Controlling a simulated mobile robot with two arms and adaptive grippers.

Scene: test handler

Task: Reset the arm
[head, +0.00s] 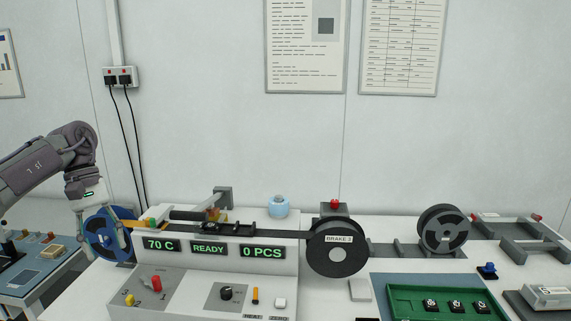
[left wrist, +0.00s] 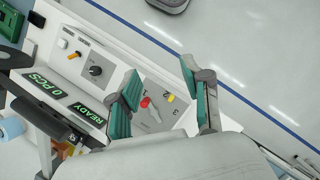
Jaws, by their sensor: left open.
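My left arm comes in from the left in the head view. Its gripper (head: 97,208) points down beside the blue reel (head: 108,245) at the left end of the white test handler (head: 190,262). In the left wrist view the two teal-padded fingers (left wrist: 162,72) are spread apart with nothing between them. Behind them lies the handler's control panel with a red lever (left wrist: 146,102), a yellow knob (left wrist: 171,98) and a black dial (left wrist: 95,71). Whether the fingers touch the reel cannot be told. My right gripper is out of view.
Another dark reel (head: 443,241) sits further right. A green tray (head: 407,312) with several black parts is at front right. A blue-topped side table (head: 30,277) stands at left.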

